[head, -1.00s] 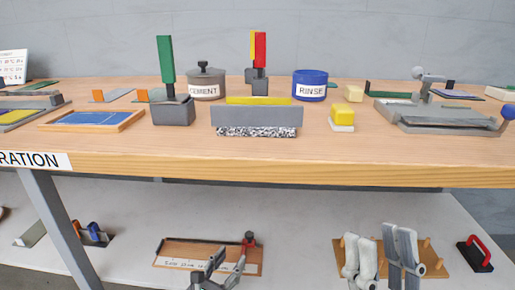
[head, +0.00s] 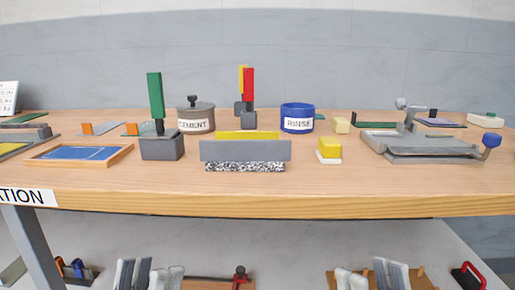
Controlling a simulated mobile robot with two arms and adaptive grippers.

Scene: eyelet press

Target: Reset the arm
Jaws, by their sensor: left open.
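My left gripper (head: 151,270) shows at the bottom edge of the head view, left of the middle, below the table's front edge. Its light and grey fingers point up and hold nothing that I can see. My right gripper (head: 371,272) is at the bottom edge, right of the middle, in a nearly mirrored pose. Its fingers stand apart with nothing seen between them. Both are clear of the things on the tabletop, and their lower parts and the arms are cut off by the picture's edge.
The wooden table (head: 300,203) bears a grey block with a green handle (head: 155,95), a cement pot (head: 196,116), a blue rinse pot (head: 297,117), a yellow block (head: 329,148) and a grey press (head: 430,146). Below, a shelf holds a red handle (head: 467,277).

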